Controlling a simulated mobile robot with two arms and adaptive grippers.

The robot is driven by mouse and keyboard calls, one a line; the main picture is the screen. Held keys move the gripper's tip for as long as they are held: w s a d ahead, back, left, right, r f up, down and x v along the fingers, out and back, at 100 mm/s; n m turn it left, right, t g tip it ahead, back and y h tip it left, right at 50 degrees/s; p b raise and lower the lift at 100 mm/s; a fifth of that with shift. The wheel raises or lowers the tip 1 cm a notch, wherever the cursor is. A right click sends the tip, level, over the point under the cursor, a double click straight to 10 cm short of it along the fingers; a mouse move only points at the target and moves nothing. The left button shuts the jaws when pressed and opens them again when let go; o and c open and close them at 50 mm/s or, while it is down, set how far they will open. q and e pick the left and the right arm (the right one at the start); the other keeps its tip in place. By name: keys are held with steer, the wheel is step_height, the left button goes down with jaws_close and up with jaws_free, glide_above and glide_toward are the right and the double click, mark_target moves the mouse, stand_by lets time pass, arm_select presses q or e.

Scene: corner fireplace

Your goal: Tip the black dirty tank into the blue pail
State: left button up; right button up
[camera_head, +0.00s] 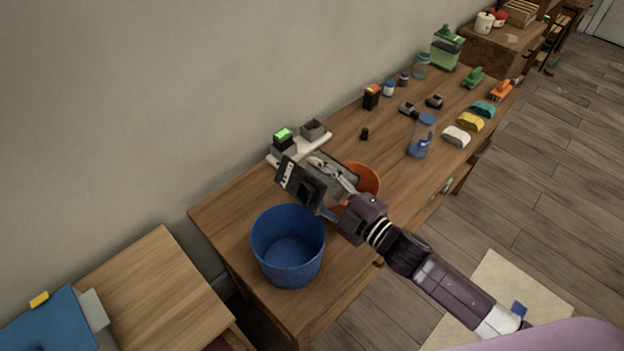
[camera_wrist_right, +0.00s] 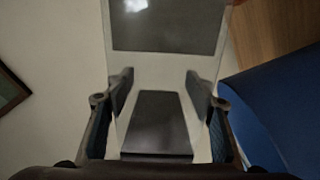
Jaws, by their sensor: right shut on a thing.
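The blue pail (camera_head: 290,276) stands upright at the near left end of the long wooden table, and its visible inside looks empty. My right gripper (camera_head: 335,188) is shut on the black dirty tank (camera_head: 298,186) and holds it tilted above the table, just behind and above the pail's rim. In the right wrist view the tank (camera_wrist_right: 165,25) fills the middle, with a dark panel and pale edges between the fingers (camera_wrist_right: 158,100). The pail (camera_wrist_right: 275,105) shows at the right there. The tank's opening cannot be made out. My left gripper is not in view.
An orange bowl-like container (camera_head: 368,180) is partly hidden behind my right gripper. A white tray (camera_head: 312,148) with small boxes sits by the wall. A clear bottle with blue (camera_head: 421,137) and several coloured items stand farther right. A lower wooden table (camera_head: 160,290) is at left.

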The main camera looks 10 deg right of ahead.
stand_by(0.4)
steer(key=shift+w+d+f+n, duration=0.1)
steer(key=shift+d+n, duration=0.05)
steer(key=shift+n, duration=0.45)
steer(key=shift+f+n+b, duration=0.1)
steer(key=shift+n+b, duration=0.2)
steer(key=shift+n, duration=0.1)
steer(key=shift+d+f, duration=0.1)
steer(key=shift+w+n, duration=0.1)
steer(key=shift+n, duration=0.3)
steer(key=shift+f+n+b, duration=0.1)
steer(key=shift+n+b, duration=0.2)
steer(key=shift+n, duration=0.1)
steer(key=shift+d+f, duration=0.1)
